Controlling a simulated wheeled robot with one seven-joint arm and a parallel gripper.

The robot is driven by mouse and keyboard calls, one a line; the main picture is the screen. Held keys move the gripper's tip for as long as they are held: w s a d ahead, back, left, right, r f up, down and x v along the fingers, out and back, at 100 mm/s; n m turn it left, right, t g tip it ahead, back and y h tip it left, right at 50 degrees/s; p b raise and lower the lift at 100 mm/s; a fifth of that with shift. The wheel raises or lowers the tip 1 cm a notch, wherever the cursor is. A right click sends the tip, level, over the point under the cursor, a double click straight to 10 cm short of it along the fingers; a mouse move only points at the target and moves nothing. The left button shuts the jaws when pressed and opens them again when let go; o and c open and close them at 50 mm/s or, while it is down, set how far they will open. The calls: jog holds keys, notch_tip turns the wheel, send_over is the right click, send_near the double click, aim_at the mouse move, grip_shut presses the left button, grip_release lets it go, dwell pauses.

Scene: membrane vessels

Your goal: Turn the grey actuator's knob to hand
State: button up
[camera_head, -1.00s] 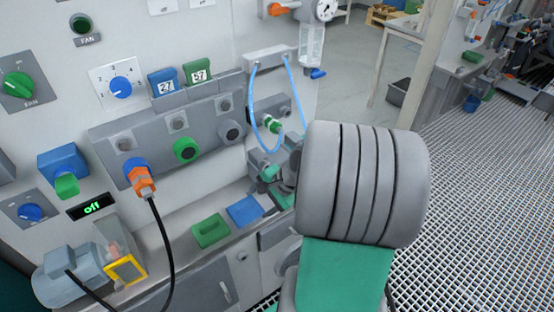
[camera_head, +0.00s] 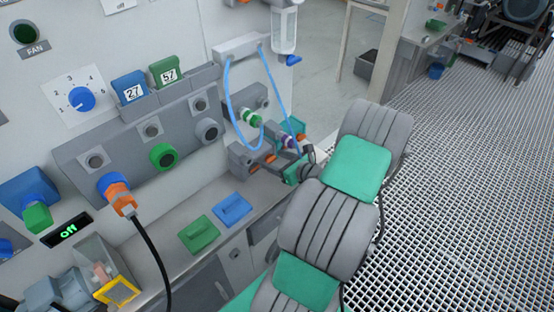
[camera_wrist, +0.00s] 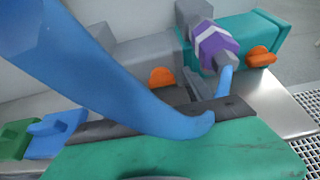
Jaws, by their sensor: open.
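The grey actuator (camera_wrist: 147,60) is a grey box in the wrist view, with an orange knob (camera_wrist: 162,76) on its near face. In the head view the grey actuator (camera_head: 239,158) sits low on the panel side, partly behind my arm. A teal actuator (camera_wrist: 240,38) with its own orange knob (camera_wrist: 262,57) stands to its right, beyond a purple and grey fitting (camera_wrist: 213,45).
A green block (camera_head: 199,234) and a blue block (camera_head: 232,207) lie on the ledge left of my arm. A thin blue hose (camera_head: 228,95) loops down near the actuators. An orange plug (camera_head: 122,199) with a black cable is further left. Grating floor (camera_head: 450,180) is open at right.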

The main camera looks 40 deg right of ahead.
jog(key=shift+c, duration=0.4)
jog(key=c, duration=1.2)
jog(key=shift+d, duration=0.2)
grip_shut()
jog(key=shift+a, duration=0.15)
